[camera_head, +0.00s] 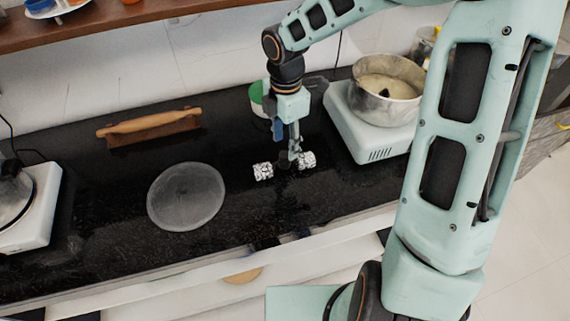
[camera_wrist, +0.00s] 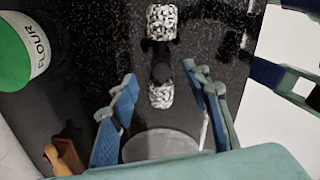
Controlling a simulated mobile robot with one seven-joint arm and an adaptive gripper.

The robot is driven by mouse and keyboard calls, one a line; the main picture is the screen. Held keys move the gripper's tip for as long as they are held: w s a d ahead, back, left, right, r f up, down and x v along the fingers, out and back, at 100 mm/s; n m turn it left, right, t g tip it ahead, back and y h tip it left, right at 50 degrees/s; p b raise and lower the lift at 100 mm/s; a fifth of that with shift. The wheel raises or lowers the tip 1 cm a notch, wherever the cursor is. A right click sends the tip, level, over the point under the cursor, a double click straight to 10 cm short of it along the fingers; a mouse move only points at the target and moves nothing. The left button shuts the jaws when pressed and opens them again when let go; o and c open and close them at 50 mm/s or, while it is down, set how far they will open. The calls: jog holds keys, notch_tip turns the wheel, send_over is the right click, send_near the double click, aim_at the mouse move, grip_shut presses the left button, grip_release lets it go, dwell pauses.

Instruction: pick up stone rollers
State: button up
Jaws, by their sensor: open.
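The stone rollers (camera_head: 263,171) show as two black-and-white speckled cylinder pieces on the black counter, with dark parts between them. In the wrist view one speckled piece (camera_wrist: 161,22) is at the top, and the other (camera_wrist: 161,96) is nearer my fingers. My gripper (camera_head: 290,158) points down over the rollers, partly hiding the middle and the right piece in the head view. In the wrist view my gripper (camera_wrist: 160,82) has its blue fingers spread, one on each side of the nearer piece. Nothing is held. I cannot tell the exact height above the counter.
A green-and-white flour canister (camera_wrist: 24,50) stands behind. A round grey disc (camera_head: 186,197) lies to the left, and a wooden-handled tool (camera_head: 150,127) lies at the back left. A white stove (camera_head: 362,128) with a metal pot (camera_head: 386,88) is to the right. Another white appliance (camera_head: 30,215) is far left.

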aim_at(285, 154)
jog(key=f, duration=0.4)
jog(key=shift+s+a+f, duration=0.2)
jog(key=shift+f+b, duration=0.3)
jog(key=shift+f, duration=0.25)
jog(key=shift+c, duration=0.7)
grip_shut()
jog(key=shift+r, duration=0.1)
